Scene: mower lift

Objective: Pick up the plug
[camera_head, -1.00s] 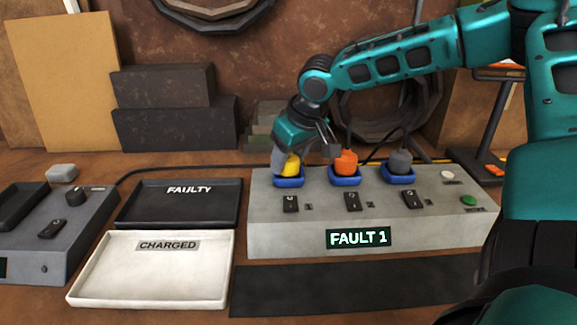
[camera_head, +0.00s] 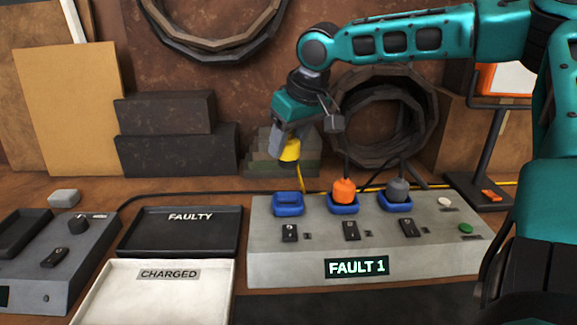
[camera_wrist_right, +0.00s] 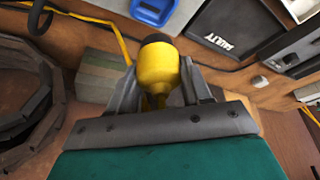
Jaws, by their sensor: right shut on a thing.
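The yellow plug (camera_head: 289,150) is held in my right gripper (camera_head: 290,148), above and slightly behind the empty blue left socket (camera_head: 288,204). The right wrist view shows the yellow plug (camera_wrist_right: 158,70) between the two fingers, with its dark end pointing away from the palm and its yellow cord trailing off. An orange plug (camera_head: 344,190) sits in the middle blue socket and a grey plug (camera_head: 399,189) in the right one. My left gripper is not in view.
The grey socket box (camera_head: 290,265) reads "FAULT 1" and has several switches. A black tray (camera_head: 180,241) marked FAULTY and a white tray (camera_head: 150,300) marked CHARGED lie to its left. A grey unit (camera_head: 85,262) stands at far left.

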